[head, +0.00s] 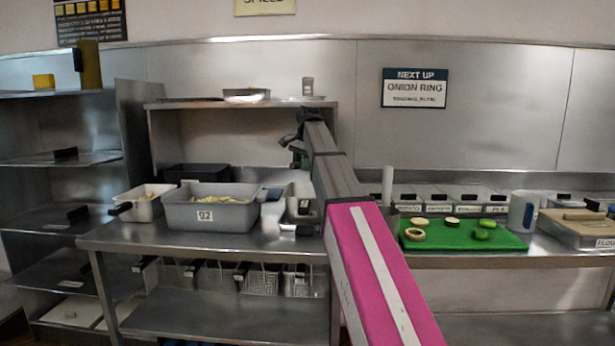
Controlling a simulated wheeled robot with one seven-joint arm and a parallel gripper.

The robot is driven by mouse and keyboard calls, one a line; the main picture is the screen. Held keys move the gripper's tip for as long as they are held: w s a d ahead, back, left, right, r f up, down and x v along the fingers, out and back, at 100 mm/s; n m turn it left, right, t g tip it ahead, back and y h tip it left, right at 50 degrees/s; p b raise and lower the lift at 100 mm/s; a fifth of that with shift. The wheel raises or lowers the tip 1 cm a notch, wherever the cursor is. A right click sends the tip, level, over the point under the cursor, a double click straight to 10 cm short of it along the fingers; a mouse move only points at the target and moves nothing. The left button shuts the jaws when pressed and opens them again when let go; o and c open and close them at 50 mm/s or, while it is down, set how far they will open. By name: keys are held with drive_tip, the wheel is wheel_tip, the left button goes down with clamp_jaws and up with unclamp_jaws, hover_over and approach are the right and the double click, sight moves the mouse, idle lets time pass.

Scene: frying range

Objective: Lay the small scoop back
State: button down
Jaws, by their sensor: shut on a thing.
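My gripper (299,158) is small and dark at the far end of my raised arm, above the steel counter and in front of the back shelf. It is partly hidden by my own arm. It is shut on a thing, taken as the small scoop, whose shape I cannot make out. A steel container (289,222) stands on the counter below my gripper, its right part behind my arm. A smaller steel pan (150,213) with a dark handle stands further left.
A green board (470,241) with several cut vegetable pieces lies on the right counter, before lidded, labelled bins (433,190). A pitcher (522,212) and a flour tray (575,230) stand further right. Wire baskets (262,279) hang under the left counter (240,243).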

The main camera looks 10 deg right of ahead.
drive_tip(key=w+d+f+n, duration=0.2)
drive_tip(key=w+f, duration=0.2)
drive_tip(key=w, duration=0.3)
drive_tip(key=w+d+f+n, duration=0.2)
drive_tip(key=w+f+n, duration=0.15)
drive_tip(key=w, duration=0.35)
drive_tip(key=shift+m+g, duration=0.4)
drive_tip(key=shift+m, duration=0.05)
drive_tip(key=shift+s+f, duration=0.2)
drive_tip(key=shift+f, duration=3.5)
drive_tip(key=c, duration=0.8)
unclamp_jaws()
